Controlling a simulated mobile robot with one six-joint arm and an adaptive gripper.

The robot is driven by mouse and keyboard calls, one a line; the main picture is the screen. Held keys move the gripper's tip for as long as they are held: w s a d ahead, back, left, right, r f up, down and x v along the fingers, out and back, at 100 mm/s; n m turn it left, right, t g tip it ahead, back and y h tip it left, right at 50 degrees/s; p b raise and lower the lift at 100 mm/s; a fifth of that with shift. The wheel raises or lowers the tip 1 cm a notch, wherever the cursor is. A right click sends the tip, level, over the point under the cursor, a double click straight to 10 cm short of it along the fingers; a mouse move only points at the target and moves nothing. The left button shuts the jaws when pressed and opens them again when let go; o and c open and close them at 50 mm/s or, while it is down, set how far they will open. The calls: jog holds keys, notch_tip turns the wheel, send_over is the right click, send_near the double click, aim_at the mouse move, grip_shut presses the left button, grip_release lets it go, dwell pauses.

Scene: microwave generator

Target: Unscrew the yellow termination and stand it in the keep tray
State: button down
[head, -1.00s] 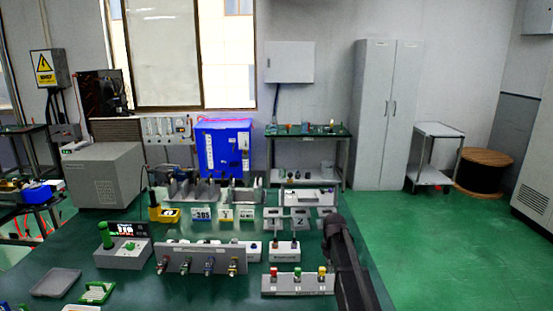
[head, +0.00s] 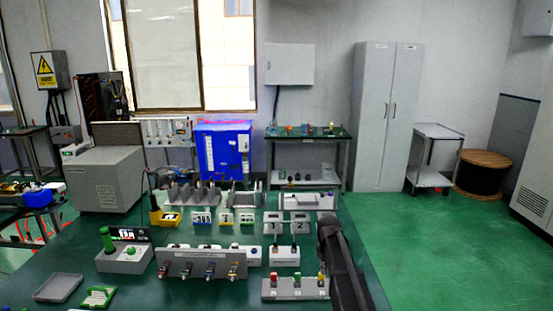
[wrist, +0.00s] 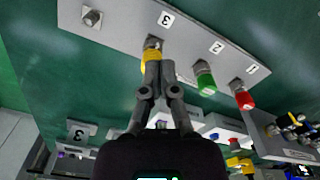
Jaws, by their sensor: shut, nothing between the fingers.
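The yellow termination (wrist: 150,55) sits on the threaded connector by label 3 on a grey panel in the wrist view. It also shows at the right end of the small grey stand (head: 295,289) in the head view, as a yellow cap (head: 322,277) beside my arm. My gripper (wrist: 160,68) is shut and empty, its fingertips at the yellow termination and partly covering it. I cannot tell whether they touch. A shallow grey tray (head: 58,288) lies at the bench's front left; I cannot tell whether it is the keep tray.
Green (wrist: 205,78) and red (wrist: 241,95) terminations sit on the same panel by labels 2 and 1. A bare connector (wrist: 92,17) is at its far end. A wider panel with several knobs (head: 208,264) stands to the left in the head view.

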aim_at(328, 288)
jog(key=shift+f, duration=0.2)
jog(key=shift+f+b, duration=3.35)
jog(key=shift+b, duration=0.15)
jog(key=shift+w, duration=0.35)
jog(key=shift+w+d, duration=0.45)
jog(key=shift+d, duration=0.3)
jog(key=shift+s+d, duration=0.2)
jog(key=shift+d, duration=0.1)
jog(key=shift+r, duration=0.15)
notch_tip(328, 288, up, 6)
jog(key=p, duration=0.6)
